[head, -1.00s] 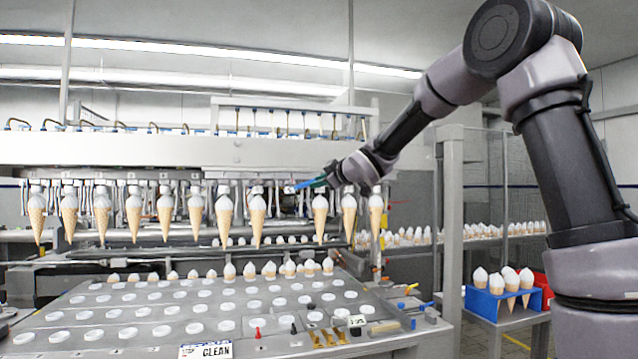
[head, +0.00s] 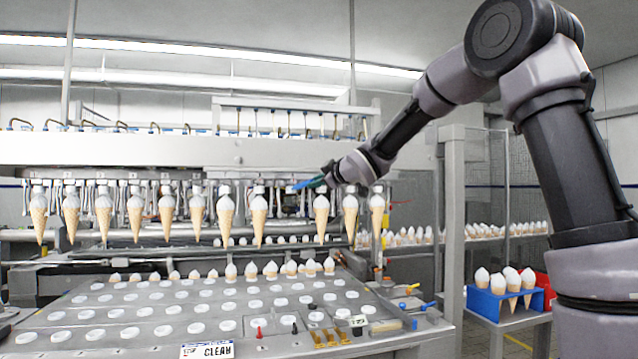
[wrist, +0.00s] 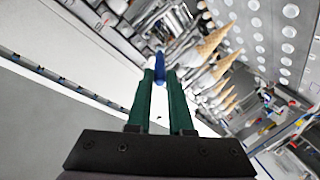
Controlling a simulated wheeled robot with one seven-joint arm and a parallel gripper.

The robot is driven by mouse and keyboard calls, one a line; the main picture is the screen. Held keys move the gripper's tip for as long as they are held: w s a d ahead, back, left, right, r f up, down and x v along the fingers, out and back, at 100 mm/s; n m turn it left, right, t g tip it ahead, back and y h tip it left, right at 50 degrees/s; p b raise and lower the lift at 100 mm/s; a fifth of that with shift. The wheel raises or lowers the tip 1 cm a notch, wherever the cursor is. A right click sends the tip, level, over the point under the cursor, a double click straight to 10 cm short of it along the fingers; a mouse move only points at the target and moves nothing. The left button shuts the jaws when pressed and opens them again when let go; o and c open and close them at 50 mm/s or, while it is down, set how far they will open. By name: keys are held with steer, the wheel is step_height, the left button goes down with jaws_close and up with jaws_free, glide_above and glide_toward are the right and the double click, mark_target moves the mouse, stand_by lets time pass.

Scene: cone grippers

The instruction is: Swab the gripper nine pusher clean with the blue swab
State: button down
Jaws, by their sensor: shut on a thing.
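My gripper (head: 325,178), with green fingers, is up at the row of hanging cone grippers in the head view. It is shut on the blue swab (head: 304,184), which points left. In the wrist view the swab (wrist: 160,66) shows as a blue tip between the two green fingers (wrist: 161,90). The swab end is at the gap in the cone row, the ninth place from the left, where no cone hangs. The pusher there is small and dark, and I cannot make it out clearly. I cannot tell whether the swab touches it.
Filled cones (head: 259,218) hang on both sides of the gap, close to my gripper. A blue cone stand (head: 490,306) is at the right.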

steer(key=shift+w+d, duration=0.3)
steer(key=shift+d, duration=0.25)
stand_by(1.9)
steer(key=shift+s, duration=0.1)
steer(key=shift+s+d, duration=0.25)
steer(key=shift+s, duration=0.7)
steer(key=shift+s+d, duration=0.3)
steer(key=shift+s, duration=0.6)
steer(key=shift+s+d, duration=0.25)
steer(key=shift+s, duration=0.7)
